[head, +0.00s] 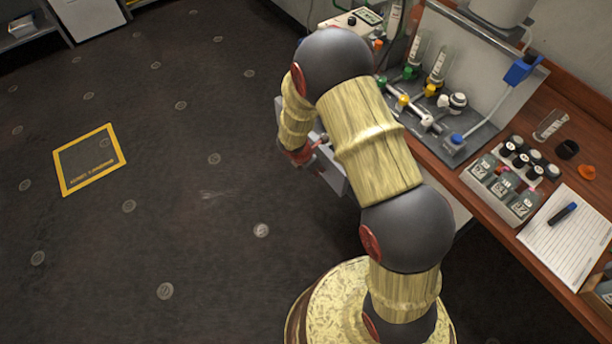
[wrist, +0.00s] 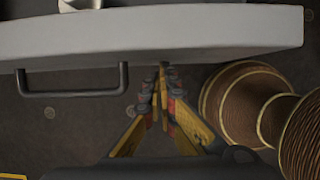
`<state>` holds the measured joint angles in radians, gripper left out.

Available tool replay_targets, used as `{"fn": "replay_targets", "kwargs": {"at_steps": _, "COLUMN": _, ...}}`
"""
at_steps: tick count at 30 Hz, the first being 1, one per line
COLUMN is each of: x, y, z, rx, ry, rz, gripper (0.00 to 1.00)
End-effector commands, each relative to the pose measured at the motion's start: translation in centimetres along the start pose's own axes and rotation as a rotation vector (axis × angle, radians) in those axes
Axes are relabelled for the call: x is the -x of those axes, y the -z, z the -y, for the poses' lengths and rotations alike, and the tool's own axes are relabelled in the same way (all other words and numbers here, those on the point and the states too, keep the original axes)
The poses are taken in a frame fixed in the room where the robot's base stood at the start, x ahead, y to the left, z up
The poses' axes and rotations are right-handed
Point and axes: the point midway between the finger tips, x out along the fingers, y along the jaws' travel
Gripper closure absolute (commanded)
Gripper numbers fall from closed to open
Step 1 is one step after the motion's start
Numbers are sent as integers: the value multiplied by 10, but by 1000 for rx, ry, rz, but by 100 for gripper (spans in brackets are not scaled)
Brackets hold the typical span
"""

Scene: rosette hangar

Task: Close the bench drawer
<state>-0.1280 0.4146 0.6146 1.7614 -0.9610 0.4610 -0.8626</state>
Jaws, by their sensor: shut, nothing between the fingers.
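The bench drawer stands open, sticking out from the bench. Its pale grey front (wrist: 220,28) spans the top of the wrist view, and part of it shows behind my arm in the head view (head: 334,178). A dark bar handle (wrist: 72,92) is on the front, left of my fingers. My gripper (wrist: 160,72) is shut and empty, with its yellow fingers together. Its tips are at the drawer front, right of the handle; I cannot tell whether they touch. In the head view my arm hides most of the drawer.
A white item (wrist: 80,5) lies inside the drawer. The wooden bench (head: 470,192) carries a rack of valves and tubes, a bottle tray (head: 512,216) and a notepad (head: 570,240). The dark floor to the left is open, with a yellow-framed marking (head: 88,160).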

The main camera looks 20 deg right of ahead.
Motion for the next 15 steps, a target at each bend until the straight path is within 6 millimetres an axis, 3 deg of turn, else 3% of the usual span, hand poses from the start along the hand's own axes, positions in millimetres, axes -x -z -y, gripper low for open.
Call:
{"fn": "replay_targets", "kwargs": {"at_steps": 1, "x": -4, "y": -16, "z": 1, "rx": -7, "ry": 3, "rz": 1, "gripper": 100}}
{"fn": "replay_targets", "kwargs": {"at_steps": 15, "x": -52, "y": -138, "z": 1, "rx": -5, "ry": 2, "rz": 0, "gripper": 100}}
